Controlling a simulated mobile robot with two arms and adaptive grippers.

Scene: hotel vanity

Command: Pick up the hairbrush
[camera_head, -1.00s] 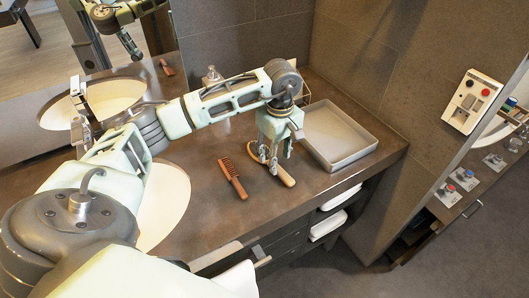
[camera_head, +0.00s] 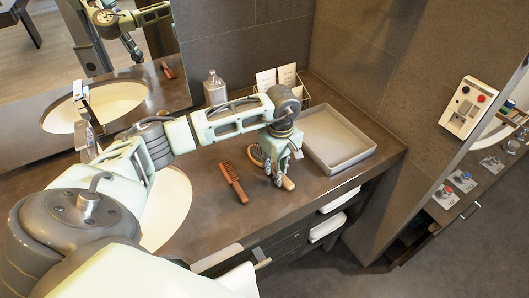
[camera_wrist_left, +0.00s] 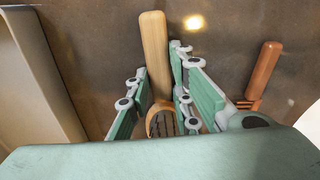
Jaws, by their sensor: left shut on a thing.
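The hairbrush has a pale wooden handle (camera_head: 289,184) and a rounded head (camera_head: 257,155). My left gripper (camera_head: 274,176) is over it on the vanity counter (camera_head: 210,230), with its fingers pointing down and shut on the brush. In the left wrist view the handle (camera_wrist_left: 154,50) runs up between the two fingers (camera_wrist_left: 163,82), and the bristled head is partly hidden behind the gripper body. The brush is low at the counter; whether it touches the top I cannot tell. My right gripper is not in view.
A brown comb (camera_head: 233,182) lies just left of the brush. An empty grey tray (camera_head: 338,138) stands close on the right. A glass bottle (camera_head: 215,88) and a card holder (camera_head: 300,88) stand behind. A sink (camera_head: 172,205) is at left; the counter's front strip is clear.

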